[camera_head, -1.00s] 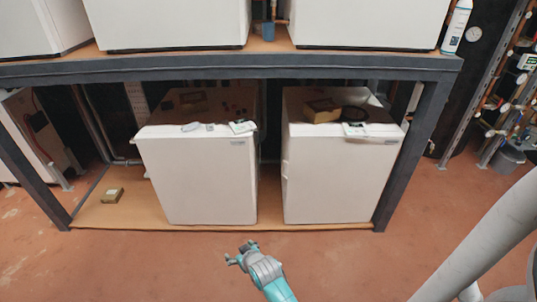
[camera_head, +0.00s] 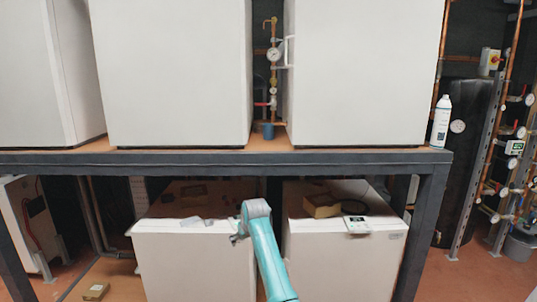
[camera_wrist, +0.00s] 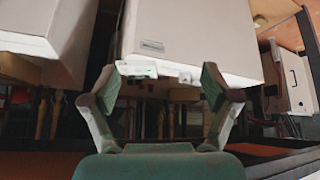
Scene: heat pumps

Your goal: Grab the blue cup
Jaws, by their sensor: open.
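The blue cup (camera_head: 268,131) stands on the wooden upper shelf, in the narrow gap between two large white units, below copper pipework with a gauge. It looks small and upright. My gripper (camera_head: 238,238) is lower than the cup and a little to its left, in front of the lower white units in the head view. In the wrist view my gripper (camera_wrist: 160,88) has its two fingers spread wide with nothing between them. I cannot make out the cup in the wrist view.
A left white unit (camera_head: 180,75) and a right white unit (camera_head: 365,75) flank the gap. The dark shelf beam (camera_head: 230,162) runs across below the cup. A white spray bottle (camera_head: 441,122) stands at the shelf's right end. A brown box (camera_head: 322,205) lies on a lower unit.

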